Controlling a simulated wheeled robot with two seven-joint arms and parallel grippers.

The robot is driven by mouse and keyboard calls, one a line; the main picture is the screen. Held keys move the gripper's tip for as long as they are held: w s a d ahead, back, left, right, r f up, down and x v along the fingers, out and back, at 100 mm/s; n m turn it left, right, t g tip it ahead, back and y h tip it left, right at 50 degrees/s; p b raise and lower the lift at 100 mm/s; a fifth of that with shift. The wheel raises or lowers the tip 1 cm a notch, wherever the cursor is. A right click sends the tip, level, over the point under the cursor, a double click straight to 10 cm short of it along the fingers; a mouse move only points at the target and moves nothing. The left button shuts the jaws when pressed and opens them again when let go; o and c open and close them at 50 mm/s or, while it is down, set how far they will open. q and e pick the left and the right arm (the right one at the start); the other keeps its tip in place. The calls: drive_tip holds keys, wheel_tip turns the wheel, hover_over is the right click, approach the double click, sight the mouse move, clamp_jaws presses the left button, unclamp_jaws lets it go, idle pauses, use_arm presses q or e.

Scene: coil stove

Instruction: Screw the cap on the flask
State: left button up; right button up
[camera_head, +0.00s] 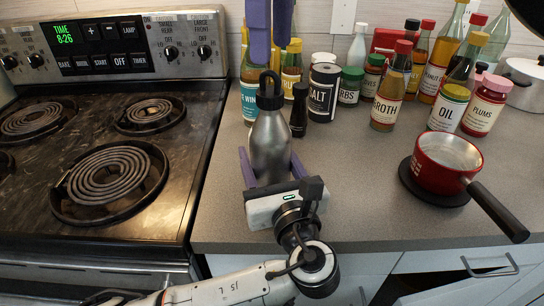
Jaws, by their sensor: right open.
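The flask (270,147) is a grey metal bottle standing upright on the counter, right of the stove. Its black cap (270,101) with a loop handle sits at the flask's mouth; I cannot tell whether its thread is engaged. My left gripper (270,160), on the arm from the lower left, has purple fingers against both sides of the flask's lower body. Its white palm hides the flask's base. My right gripper (271,55) reaches down from the top edge, its two purple fingers slightly apart, just above the cap's loop. Its palm is out of view.
The coil stove (75,210) is at left. Behind the flask stand a pepper mill (299,110), a salt tin (323,93) and several bottles and jars. A red saucepan (447,163) rests on a dark trivet at right. Counter between flask and saucepan is clear.

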sight(270, 70)
use_arm(q)
drive_tip(key=c, duration=0.7)
clamp_jaws()
use_arm(e)
drive_tip(key=n, duration=0.5)
drive_tip(key=shift+w+a, duration=0.1)
drive_tip(key=shift+w, duration=0.2)
drive_tip(key=n, duration=0.4)
drive_tip(key=shift+w, duration=0.2)
drive_tip(key=shift+f, duration=0.1)
drive_tip(key=shift+f, duration=3.9)
